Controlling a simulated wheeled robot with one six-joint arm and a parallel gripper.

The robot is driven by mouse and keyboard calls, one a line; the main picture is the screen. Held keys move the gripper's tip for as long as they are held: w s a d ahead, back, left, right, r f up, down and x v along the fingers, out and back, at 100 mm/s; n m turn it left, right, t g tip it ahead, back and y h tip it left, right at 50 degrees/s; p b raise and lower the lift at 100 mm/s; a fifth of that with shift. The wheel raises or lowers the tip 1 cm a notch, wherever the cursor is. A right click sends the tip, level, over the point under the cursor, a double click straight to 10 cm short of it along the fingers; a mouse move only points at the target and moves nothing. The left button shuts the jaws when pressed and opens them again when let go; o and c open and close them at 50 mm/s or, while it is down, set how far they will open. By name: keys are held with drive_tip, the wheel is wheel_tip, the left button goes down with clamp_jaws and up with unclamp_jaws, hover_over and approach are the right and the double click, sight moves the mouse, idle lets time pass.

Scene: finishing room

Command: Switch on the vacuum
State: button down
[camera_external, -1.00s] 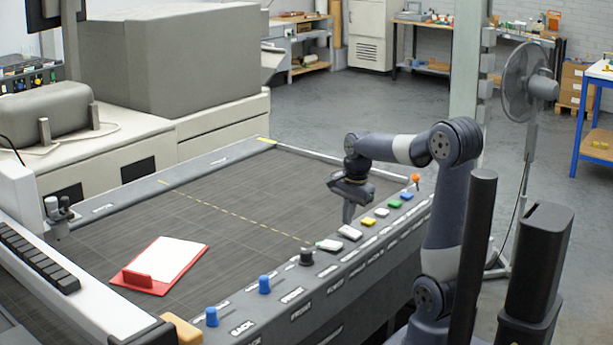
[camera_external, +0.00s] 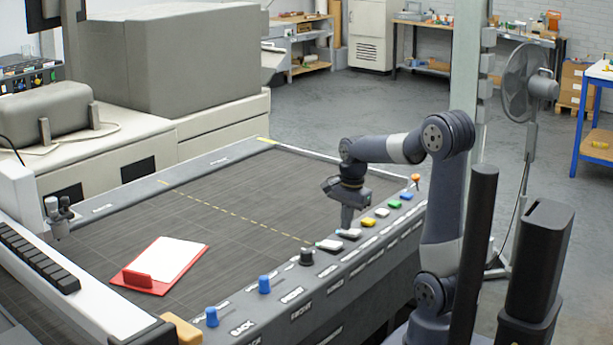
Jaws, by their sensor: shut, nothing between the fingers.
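The front rail of the dark table carries a row of controls with labels; most labels are too small to read, so I cannot tell which one is the vacuum's. A black knob (camera_external: 306,257) stands to the left, and yellow (camera_external: 369,221), green (camera_external: 395,204) and blue (camera_external: 407,196) switches run on to the right.
A red clipboard-like plate with a white sheet (camera_external: 172,256) lies on the table (camera_external: 230,215). Blue knobs (camera_external: 264,284) stand at the rail's near end, and an orange-topped control (camera_external: 415,178) at its far end. The table's middle is clear. A fan (camera_external: 525,84) stands behind.

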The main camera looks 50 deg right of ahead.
drive_tip(key=shift+s+r, duration=0.2)
drive_tip(key=shift+s, duration=0.55)
drive_tip(key=shift+w+r+p, duration=0.1)
drive_tip(key=shift+r+p, duration=0.5)
drive_tip(key=shift+p, duration=0.15)
wheel_tip(320, 180, up, 13)
drive_tip(key=w+p, duration=0.2)
drive_tip(key=p, duration=0.1)
drive_tip(key=shift+f, duration=0.15)
drive_tip(key=f, duration=0.3)
drive_tip(key=s+f, duration=0.1)
drive_tip(key=f, duration=0.6)
drive_tip(key=shift+s+f+b, duration=0.35)
drive_tip(key=shift+s+f, duration=0.05)
drive_tip(key=shift+w+r+b, duration=0.1)
drive_tip(key=shift+w+b, duration=0.1)
drive_tip(key=shift+b, duration=0.45)
drive_tip(key=shift+r+b, duration=0.2)
drive_tip(key=shift+b, duration=0.7)
